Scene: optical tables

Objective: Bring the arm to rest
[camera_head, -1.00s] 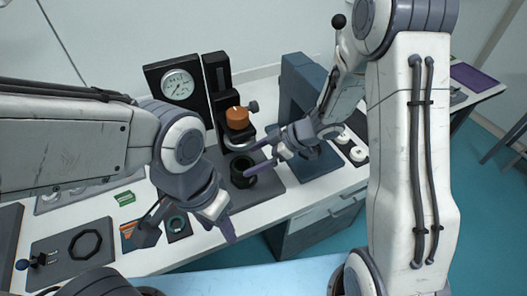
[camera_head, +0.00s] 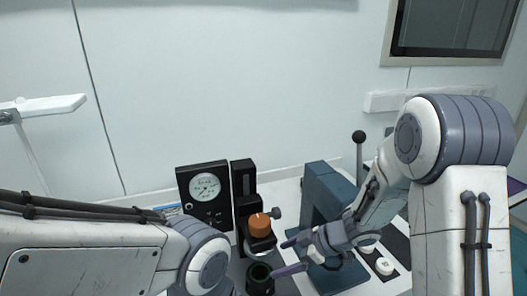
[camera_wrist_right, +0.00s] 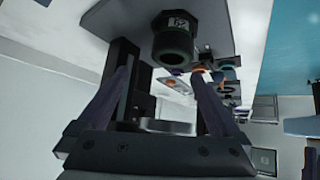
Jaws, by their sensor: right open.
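My right gripper (camera_head: 287,257) is open and empty in the head view. Its two purple fingers point left, just right of a small black cylinder (camera_head: 260,280) and below the orange knob (camera_head: 260,225). In the right wrist view the fingers (camera_wrist_right: 160,73) stand wide apart with nothing gripped. The black cylinder (camera_wrist_right: 175,42), with a light label on it, shows beyond the tips there. My left arm comes in from the lower left of the head view; its gripper is below the picture edge.
A black box with a round gauge (camera_head: 205,187) and a dark upright stand (camera_head: 244,185) are at the back. A blue-grey frame (camera_head: 322,195) is behind the right gripper. White round pieces (camera_head: 384,266) lie right of it.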

